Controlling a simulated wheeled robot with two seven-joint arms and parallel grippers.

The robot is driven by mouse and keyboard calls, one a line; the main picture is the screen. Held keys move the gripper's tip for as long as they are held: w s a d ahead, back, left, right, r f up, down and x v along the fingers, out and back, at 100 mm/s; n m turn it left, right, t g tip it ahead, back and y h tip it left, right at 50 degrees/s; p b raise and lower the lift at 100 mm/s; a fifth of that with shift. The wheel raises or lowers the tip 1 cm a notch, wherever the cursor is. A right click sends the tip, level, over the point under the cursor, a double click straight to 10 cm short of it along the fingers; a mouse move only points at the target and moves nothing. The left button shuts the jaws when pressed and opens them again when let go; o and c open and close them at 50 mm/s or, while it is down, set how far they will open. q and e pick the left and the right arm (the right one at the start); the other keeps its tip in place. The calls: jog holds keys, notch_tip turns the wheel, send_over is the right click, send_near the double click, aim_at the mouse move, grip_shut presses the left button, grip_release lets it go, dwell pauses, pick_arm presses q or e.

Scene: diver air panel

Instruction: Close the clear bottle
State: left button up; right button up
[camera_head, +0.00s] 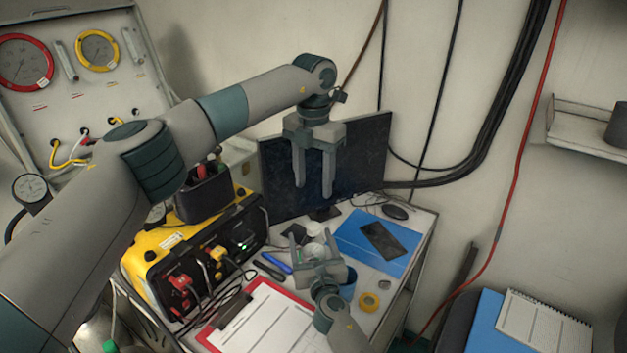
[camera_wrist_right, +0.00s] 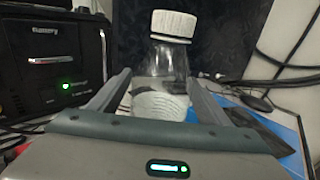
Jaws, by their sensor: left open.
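The clear bottle (camera_wrist_right: 160,88) stands upright in the right wrist view, with a white cap (camera_wrist_right: 173,25) on its neck. I cannot tell how tight the cap is. In the head view the white cap (camera_head: 314,228) shows small on the cart top. My right gripper (camera_head: 316,240) has its fingers on either side of the bottle, and they also show in the wrist view (camera_wrist_right: 160,78). I cannot tell whether they touch it. My left gripper (camera_head: 314,190) is open and empty, pointing down in front of the monitor, well above the bottle.
A yellow and black case (camera_head: 195,250) stands left of the bottle. A dark monitor (camera_head: 365,155) is behind.

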jog(key=shift+s, duration=0.1)
jog(key=s+d, duration=0.3)
jog(key=s, duration=1.4)
jog(key=shift+d, duration=0.15)
